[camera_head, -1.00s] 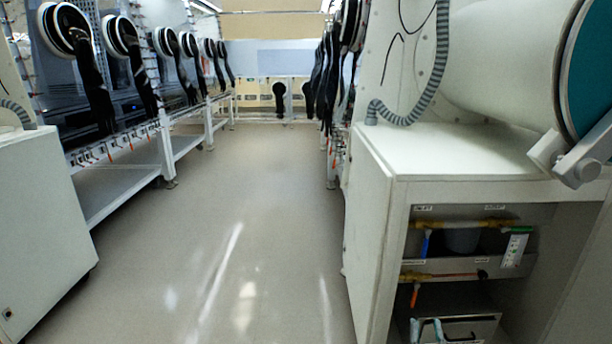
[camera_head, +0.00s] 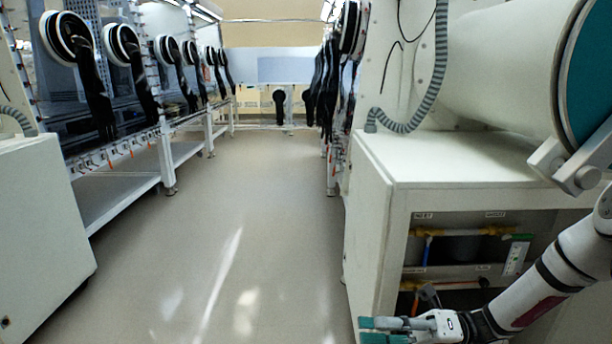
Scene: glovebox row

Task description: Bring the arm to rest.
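My arm reaches in from the right edge of the picture, low in front of the white cabinet. My gripper (camera_head: 372,331) is at the bottom edge, pointing left, with teal finger pads. The pads lie close together in this view and the lower one is cut off by the picture's edge, so how far apart they are is unclear. I see nothing held between them.
The white cabinet (camera_head: 371,230) with pipes and valves stands close on the right, under a large cylinder chamber (camera_head: 505,70). A white box (camera_head: 45,225) stands at left. Gloveboxes with black gloves (camera_head: 92,85) line the aisle. The floor (camera_head: 225,215) between is clear.

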